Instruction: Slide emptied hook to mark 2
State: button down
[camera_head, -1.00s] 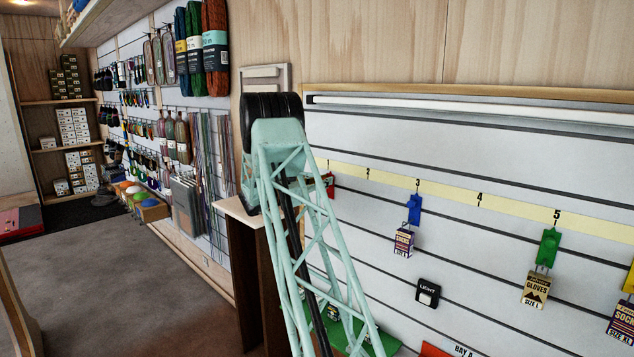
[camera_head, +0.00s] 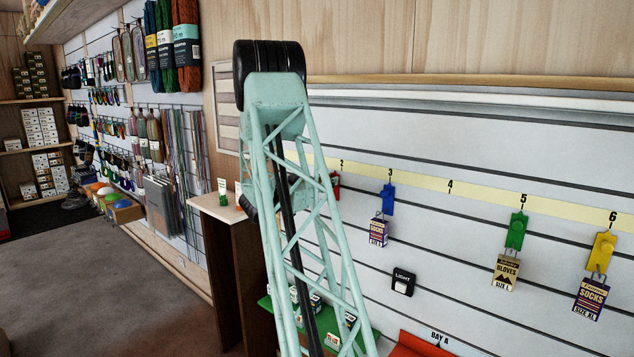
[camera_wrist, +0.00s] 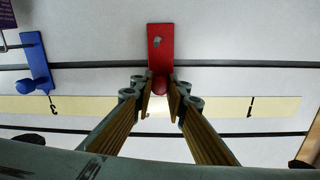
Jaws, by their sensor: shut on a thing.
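The red hook (camera_head: 336,184) shows partly behind my arm in the head view, just below and slightly left of the mark 2 numeral (camera_head: 341,163). In the wrist view, which sees the wall upside down, the red hook (camera_wrist: 160,48) stands upright in the middle. My gripper (camera_wrist: 160,92) is shut on its round red knob. The hook is roughly halfway between mark 3 (camera_wrist: 52,106) and mark 1 (camera_wrist: 250,107). Mark 2 is hidden there behind the hook and fingers. No packet shows on the red hook. My gripper is hidden in the head view.
The blue hook (camera_head: 388,198) with a socks packet (camera_head: 379,231) is under mark 3, to the right. Green (camera_head: 516,230) and yellow (camera_head: 602,250) hooks, each holding a packet, are farther right. A light switch (camera_head: 403,282) sits lower on the wall.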

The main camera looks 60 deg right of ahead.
jog(key=shift+s+a, duration=0.15)
jog(key=shift+s, duration=0.6)
jog(key=shift+s+a, duration=0.15)
jog(key=shift+s, duration=0.6)
jog(key=c, duration=2.5)
grip_release()
jog(key=shift+c, duration=0.2)
jog(key=shift+a, duration=0.1)
jog(key=v, duration=1.1)
jog(key=shift+a, duration=0.4)
jog(key=shift+w, duration=0.1)
